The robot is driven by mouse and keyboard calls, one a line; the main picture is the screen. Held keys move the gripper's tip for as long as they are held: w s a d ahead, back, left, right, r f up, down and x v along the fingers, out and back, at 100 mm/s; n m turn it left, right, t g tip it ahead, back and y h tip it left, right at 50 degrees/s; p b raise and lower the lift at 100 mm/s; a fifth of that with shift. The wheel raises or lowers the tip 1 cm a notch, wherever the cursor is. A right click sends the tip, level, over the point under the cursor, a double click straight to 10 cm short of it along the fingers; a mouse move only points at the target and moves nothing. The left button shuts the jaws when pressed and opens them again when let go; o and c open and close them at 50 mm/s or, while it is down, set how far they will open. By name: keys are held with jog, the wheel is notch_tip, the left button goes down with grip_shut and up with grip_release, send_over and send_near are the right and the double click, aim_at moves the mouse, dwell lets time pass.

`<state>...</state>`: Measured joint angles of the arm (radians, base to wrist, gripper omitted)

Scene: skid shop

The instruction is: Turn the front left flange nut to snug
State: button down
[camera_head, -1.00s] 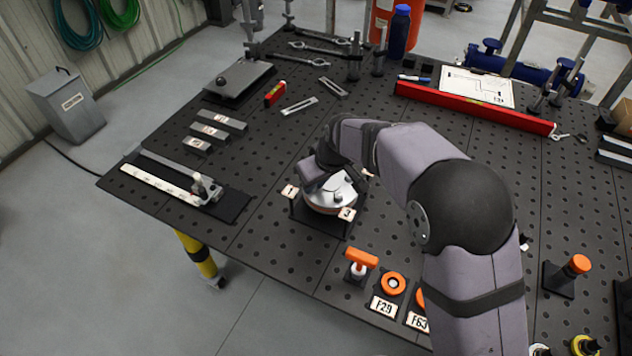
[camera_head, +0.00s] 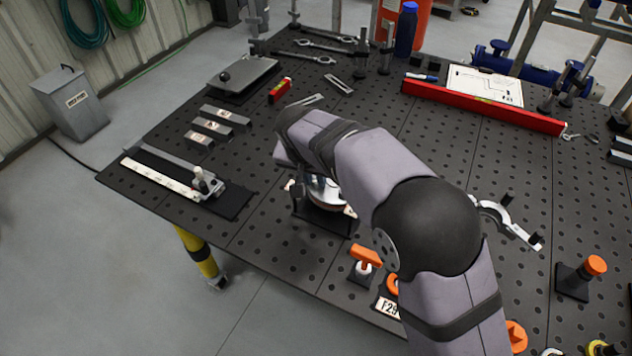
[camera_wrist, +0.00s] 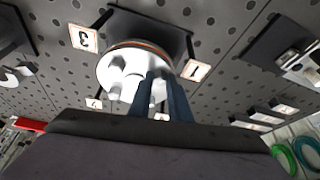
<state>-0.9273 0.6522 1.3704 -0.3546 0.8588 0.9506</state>
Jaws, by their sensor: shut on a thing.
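The round silver flange (camera_head: 326,194) sits on a dark stand near the table's front left edge, partly covered by my arm in the head view. In the wrist view the flange (camera_wrist: 112,72) shows a copper-coloured line at its rim and several nuts and studs on its face. My gripper (camera_wrist: 158,78) reaches onto the flange face on the side nearer tag 1 (camera_wrist: 195,70). It is shut on a flange nut, which its fingers mostly hide. Tag 3 (camera_wrist: 83,38) lies on the other side. My gripper is hidden behind my wrist in the head view.
An orange-handled tool (camera_head: 366,257) stands close to the right of the flange. A steel rule and clamp (camera_head: 205,183) lie to the left. A red level (camera_head: 480,107) lies at the back right. Bare perforated table lies between the flange and the rule.

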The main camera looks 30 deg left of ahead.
jog(key=shift+a+r+m, duration=0.15)
jog(key=shift+m, duration=0.45)
jog(key=c, duration=1.9)
grip_release()
jog(key=shift+r, duration=0.1)
jog(key=shift+h, duration=0.3)
jog(key=b+v, duration=0.2)
jog(key=v, duration=0.5)
jog(key=shift+s+b, duration=0.15)
jog(key=shift+b, duration=0.2)
